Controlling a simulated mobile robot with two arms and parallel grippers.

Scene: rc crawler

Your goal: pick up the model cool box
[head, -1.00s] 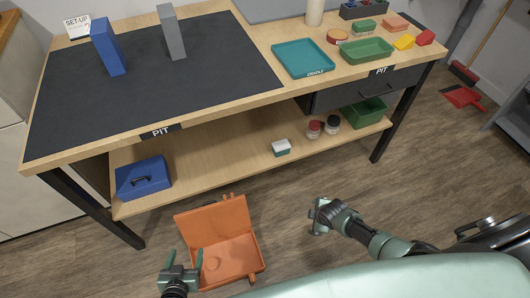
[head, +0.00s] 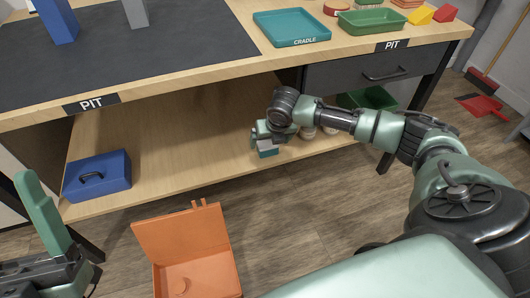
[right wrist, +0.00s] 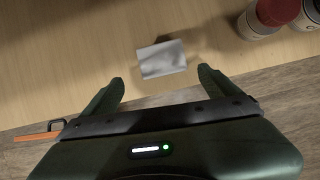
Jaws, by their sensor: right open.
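The model cool box (head: 267,150) is a small teal box with a white lid on the lower shelf of the bench. My right gripper (head: 264,132) is just above and behind it in the head view and partly covers it. In the right wrist view, the white lid (right wrist: 162,58) lies ahead of the open fingers (right wrist: 160,88), between their lines, with nothing between the fingers. My left gripper (head: 42,215) is at the lower left, cut by the frame edge, with one green finger clearly showing and apart from the cool box.
Red-capped and dark-capped jars (right wrist: 268,18) stand close right of the cool box. A blue toolbox (head: 97,177) sits at the shelf's left end. An open orange case (head: 185,237) lies on the floor. The bench top (head: 180,72) overhangs the shelf; the shelf's middle is clear.

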